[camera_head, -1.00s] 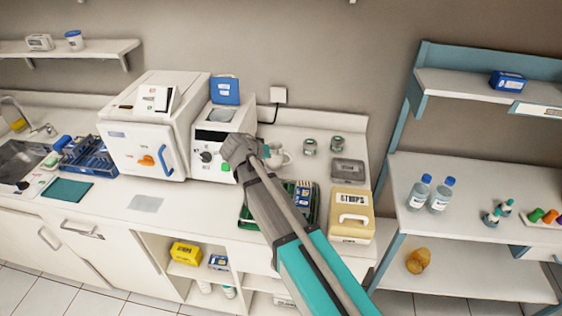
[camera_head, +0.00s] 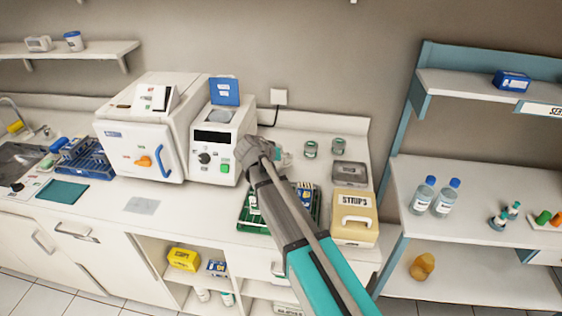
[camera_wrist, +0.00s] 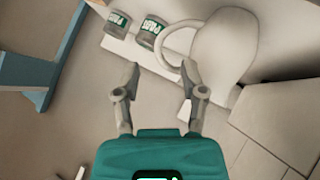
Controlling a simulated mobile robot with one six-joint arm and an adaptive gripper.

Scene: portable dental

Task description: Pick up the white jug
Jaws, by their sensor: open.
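The white jug (camera_wrist: 228,45) is large in the wrist view at the upper right, with its curved handle facing left. My gripper (camera_wrist: 160,72) is open and empty. Its fingertips are near the handle, with the right fingertip close to the handle's lower end in the picture; I cannot tell whether they touch. In the head view my gripper (camera_head: 255,150) is over the counter, right of the white device with the blue lid. There the arm's end hides nearly all of the jug.
Two small labelled jars (camera_wrist: 134,28) stand left of the jug in the wrist view. In the head view, a grey box (camera_head: 349,173), a cream box (camera_head: 355,217) and a green tray (camera_head: 245,222) are close to my arm. The white device (camera_head: 217,150) stands to the left.

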